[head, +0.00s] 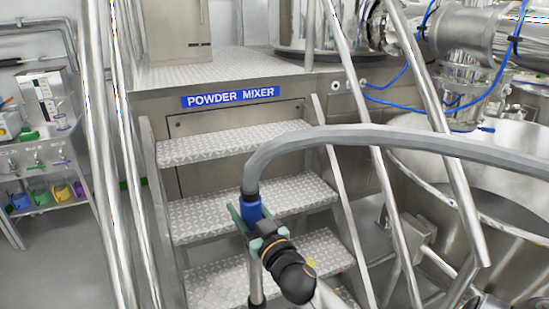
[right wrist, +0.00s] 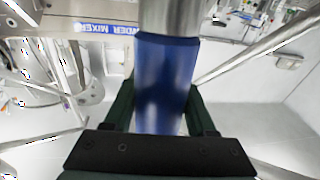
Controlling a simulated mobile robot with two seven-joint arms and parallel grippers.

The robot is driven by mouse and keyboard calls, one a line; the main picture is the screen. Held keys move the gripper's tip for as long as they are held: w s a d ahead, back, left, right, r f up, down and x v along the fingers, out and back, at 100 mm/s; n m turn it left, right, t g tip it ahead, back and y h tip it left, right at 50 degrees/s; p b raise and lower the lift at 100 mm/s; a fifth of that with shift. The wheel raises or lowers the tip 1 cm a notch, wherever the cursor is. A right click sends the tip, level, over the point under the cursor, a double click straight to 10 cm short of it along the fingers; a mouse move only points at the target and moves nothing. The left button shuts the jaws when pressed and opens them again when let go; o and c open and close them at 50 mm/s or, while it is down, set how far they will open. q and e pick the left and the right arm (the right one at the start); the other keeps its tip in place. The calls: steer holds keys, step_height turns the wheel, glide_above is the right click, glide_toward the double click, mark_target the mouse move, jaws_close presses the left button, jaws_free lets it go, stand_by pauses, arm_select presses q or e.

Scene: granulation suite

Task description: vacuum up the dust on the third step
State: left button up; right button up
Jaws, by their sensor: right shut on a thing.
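A staircase of metal tread-plate steps rises to a platform. An upper step (head: 235,143), a middle step (head: 300,190) and a lower step (head: 220,284) show. Part of another tread shows at the bottom edge, so I cannot tell for certain which is the third. I cannot make out dust on the treads. My right gripper (head: 255,222) is shut on the blue cuff (head: 250,209) of a vacuum hose, in front of the middle step. The blue cuff (right wrist: 165,80) fills the space between its green fingers in the right wrist view. A grey hose (head: 380,135) arches right from the cuff. A metal tube (head: 256,278) shows below; its lower end is hidden. My left gripper is not in view.
Steel handrails (head: 105,150) flank the stairs on the left, with another rail (head: 365,130) on the right. A blue "POWDER MIXER" sign (head: 230,97) is on the platform front. A large steel vessel (head: 480,190) stands right. A shelf cart (head: 40,170) stands left over open floor.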

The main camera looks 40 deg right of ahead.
steer(key=w+d+r+m+h, duration=0.1)
steer(key=w+d+r+h, duration=0.1)
steer(key=d+r, duration=0.3)
steer(key=w+d+r+m+h, duration=0.1)
steer(key=w+d+r+h, duration=0.15)
steer(key=d, duration=0.55)
arm_select(q)
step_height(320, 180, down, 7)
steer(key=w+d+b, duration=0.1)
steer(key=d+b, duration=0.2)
steer(key=b, duration=0.5)
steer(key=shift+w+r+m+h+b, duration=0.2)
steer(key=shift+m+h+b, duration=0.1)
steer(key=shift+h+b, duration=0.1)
arm_select(e)
step_height(320, 180, down, 9)
steer(key=shift+a+r+y, duration=0.15)
steer(key=shift+r+y, duration=0.05)
steer(key=shift+y, duration=0.15)
arm_select(q)
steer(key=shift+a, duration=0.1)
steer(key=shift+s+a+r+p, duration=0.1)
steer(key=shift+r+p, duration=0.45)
steer(key=shift+p, duration=0.1)
arm_select(e)
steer(key=s+d, duration=0.3)
steer(key=d, duration=0.7)
steer(key=shift+d, duration=0.25)
steer(key=shift+r, duration=0.1)
